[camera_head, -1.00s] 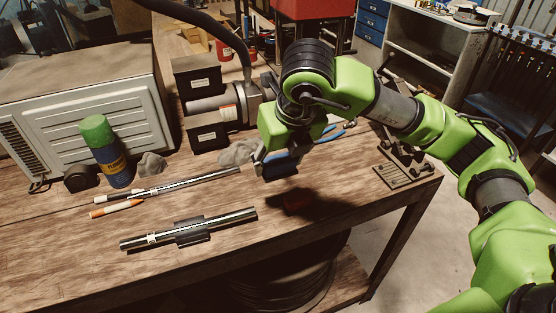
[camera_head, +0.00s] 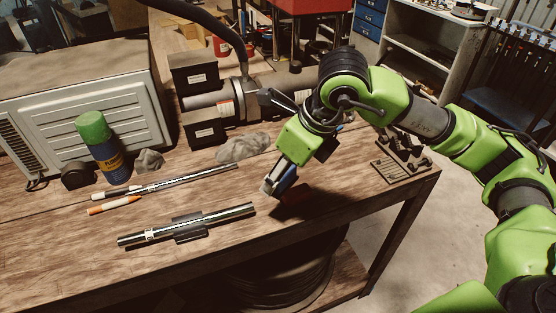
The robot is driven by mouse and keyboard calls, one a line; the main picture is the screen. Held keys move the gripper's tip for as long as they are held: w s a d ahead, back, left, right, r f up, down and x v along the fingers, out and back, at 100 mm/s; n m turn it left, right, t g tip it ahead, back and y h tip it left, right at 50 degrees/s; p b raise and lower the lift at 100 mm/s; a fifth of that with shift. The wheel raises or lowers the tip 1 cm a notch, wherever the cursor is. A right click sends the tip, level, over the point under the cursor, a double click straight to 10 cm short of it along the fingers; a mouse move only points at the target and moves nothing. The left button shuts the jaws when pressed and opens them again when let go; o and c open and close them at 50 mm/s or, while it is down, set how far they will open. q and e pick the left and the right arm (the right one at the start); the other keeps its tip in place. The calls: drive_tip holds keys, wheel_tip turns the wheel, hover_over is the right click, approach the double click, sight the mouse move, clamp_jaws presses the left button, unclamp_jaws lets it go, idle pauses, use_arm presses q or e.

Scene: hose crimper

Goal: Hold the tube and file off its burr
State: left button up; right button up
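A shiny metal tube (camera_head: 225,216) with a white label near its left end lies across a black holder (camera_head: 188,231) at the table's front. My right gripper (camera_head: 268,190) points down and left above the table, to the right of the tube's right end and apart from it. A blue part shows at its fingers; I cannot tell whether this is a pad or a held thing, or whether the fingers are closed. A dark red object (camera_head: 296,197) lies in shadow beneath it. I cannot make out a file for certain. My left gripper is out of view.
Behind the tube lie a long thin metal rod (camera_head: 195,178) and an orange-and-white marker (camera_head: 113,205). A green-capped spray can (camera_head: 103,150), a grey rag (camera_head: 243,148) and a crimper (camera_head: 215,106) stand farther back. A slotted metal stand (camera_head: 400,168) is at the right corner.

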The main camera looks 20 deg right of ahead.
drive_tip(key=n, duration=0.1)
drive_tip(key=s+f+n+g, duration=0.1)
drive_tip(key=n, duration=0.1)
drive_tip(key=shift+d+y, duration=0.1)
drive_tip(key=shift+y, duration=0.3)
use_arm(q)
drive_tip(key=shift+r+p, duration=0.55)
use_arm(e)
drive_tip(key=s+f+n+g+h, duration=0.1)
drive_tip(key=s+f+n+g, duration=0.1)
drive_tip(key=n, duration=1.1)
drive_tip(key=s+f+n+g+h, duration=0.2)
drive_tip(key=s+n+g, duration=0.3)
drive_tip(key=n, duration=0.8)
drive_tip(key=shift+s+d+f, duration=0.25)
drive_tip(key=shift+s+f, duration=0.1)
drive_tip(key=shift+s, duration=0.8)
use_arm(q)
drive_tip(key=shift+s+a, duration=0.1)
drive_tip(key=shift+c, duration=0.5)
